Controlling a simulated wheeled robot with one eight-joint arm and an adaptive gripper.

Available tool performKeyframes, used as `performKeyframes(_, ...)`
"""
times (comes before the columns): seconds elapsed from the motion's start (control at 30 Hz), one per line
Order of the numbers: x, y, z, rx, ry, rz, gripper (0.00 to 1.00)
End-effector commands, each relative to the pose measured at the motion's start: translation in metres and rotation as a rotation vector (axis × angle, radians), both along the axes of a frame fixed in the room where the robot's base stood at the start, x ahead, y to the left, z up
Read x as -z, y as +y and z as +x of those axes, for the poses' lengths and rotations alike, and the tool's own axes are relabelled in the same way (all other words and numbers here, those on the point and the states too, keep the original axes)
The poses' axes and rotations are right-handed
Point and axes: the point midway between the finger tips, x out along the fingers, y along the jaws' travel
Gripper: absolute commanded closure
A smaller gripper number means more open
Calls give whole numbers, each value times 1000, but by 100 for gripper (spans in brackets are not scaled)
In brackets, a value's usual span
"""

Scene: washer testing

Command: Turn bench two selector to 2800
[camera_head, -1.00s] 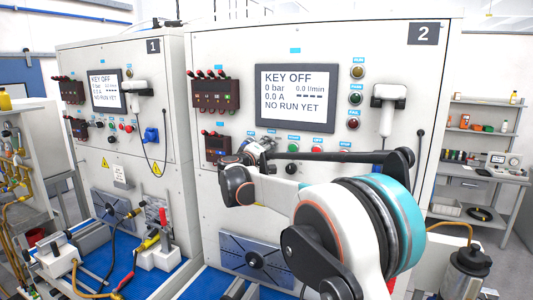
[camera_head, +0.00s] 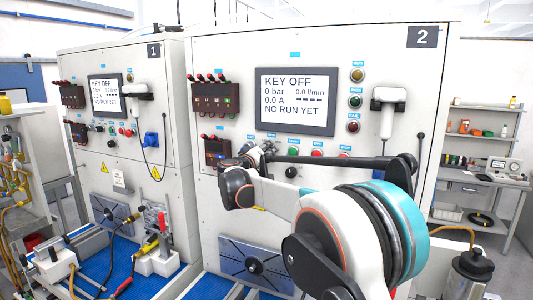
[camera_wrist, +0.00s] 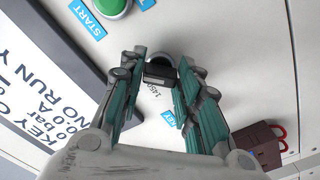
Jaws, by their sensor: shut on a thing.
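The bench two selector is a black knob (camera_wrist: 160,72) on the white panel, seen in the wrist view beside a printed 1450. My gripper (camera_wrist: 163,74) has its two teal-padded fingers on either side of the knob, closed on it. In the head view my gripper (camera_head: 260,150) is at the panel below the screen, and it hides the selector. The 2800 mark cannot be made out. Bench two's screen (camera_head: 295,98) reads KEY OFF, 0 bar, 0.0 A, NO RUN YET.
A blue KEY label (camera_wrist: 168,118) and a green START button (camera_wrist: 112,6) lie close to the fingers. A dark red block (camera_wrist: 262,140) sits at the lower right there. A white handheld unit (camera_head: 388,105) hangs right of the screen. Bench one (camera_head: 115,100) stands to the left.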

Motion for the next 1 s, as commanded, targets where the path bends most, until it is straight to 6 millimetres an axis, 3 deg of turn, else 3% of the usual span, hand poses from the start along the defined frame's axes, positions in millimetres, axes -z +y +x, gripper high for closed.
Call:
performKeyframes(0.07,2,0,0,1,2,4,93)
performKeyframes(0.1,2,0,0,1,2,4,62)
performKeyframes(0.17,2,0,0,1,2,3,49)
performKeyframes(0.63,0,4,-9,-1,0,0,49)
performKeyframes(1.0,1,28,-75,-3,1,0,49)
